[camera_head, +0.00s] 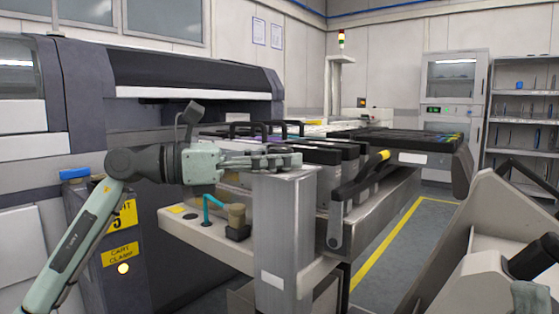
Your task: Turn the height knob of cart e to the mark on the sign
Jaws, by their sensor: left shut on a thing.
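My left gripper (285,160) reaches in from the left, with its fingers lying level at the top of a grey post (284,225) at the cart's near corner. The fingers are shut on what appears to be the height knob, which they hide almost fully. The cart (195,228) has a pale deck edge and a black lever with a yellow end (365,172). I cannot read a letter on it. No sign with a height mark can be made out; a white label (272,280) on the post is too small to read.
A teal hose with a tan fitting (237,215) stands on the deck just below my left gripper. A dark cart-clamp post with yellow signs (121,254) is at the left. Another cart's pale side panel (475,235) fills the right. Floor with a yellow line (388,243) lies between.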

